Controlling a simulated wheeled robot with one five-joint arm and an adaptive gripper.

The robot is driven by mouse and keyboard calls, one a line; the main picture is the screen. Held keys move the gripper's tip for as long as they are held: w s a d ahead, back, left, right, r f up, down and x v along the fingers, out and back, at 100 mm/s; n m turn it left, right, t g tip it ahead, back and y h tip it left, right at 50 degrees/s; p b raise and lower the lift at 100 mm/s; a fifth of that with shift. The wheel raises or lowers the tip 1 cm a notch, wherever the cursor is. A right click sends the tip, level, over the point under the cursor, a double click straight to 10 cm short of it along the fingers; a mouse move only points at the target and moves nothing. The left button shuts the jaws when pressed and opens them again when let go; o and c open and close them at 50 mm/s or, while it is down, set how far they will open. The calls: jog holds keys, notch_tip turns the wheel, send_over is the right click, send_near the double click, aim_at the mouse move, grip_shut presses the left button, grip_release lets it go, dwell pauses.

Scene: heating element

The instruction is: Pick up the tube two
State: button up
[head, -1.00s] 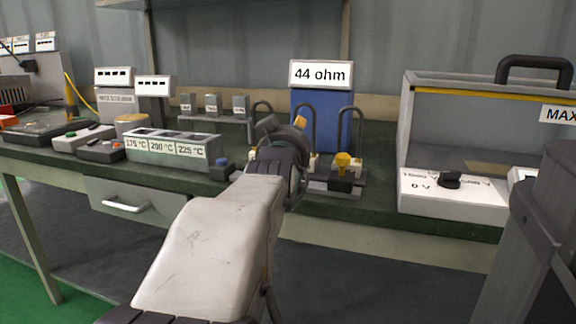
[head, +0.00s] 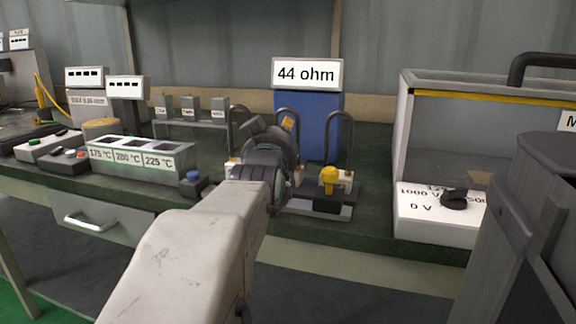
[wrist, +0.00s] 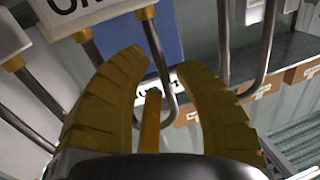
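Three bent dark-grey tubes stand in front of the blue 44 ohm box (head: 318,125): a left one (head: 233,118), a middle one (head: 289,112) partly hidden by my gripper, and a right one (head: 351,135). No number on them is readable. My gripper (wrist: 165,62) has yellow fingers spread apart and empty. In the head view, an orange fingertip (head: 287,122) is at the middle tube. In the wrist view, a grey tube (wrist: 158,55) with a brass-coloured collar runs between or just beyond the fingertips; I cannot tell which.
A block with temperature slots (head: 140,165) stands left. A framed box with a dial (head: 440,215) stands right. My arm hides part of the bench (head: 380,235).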

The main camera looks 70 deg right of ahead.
jog(key=shift+a, duration=0.1)
grip_shut()
dwell(0.3)
jog(key=shift+r, duration=0.25)
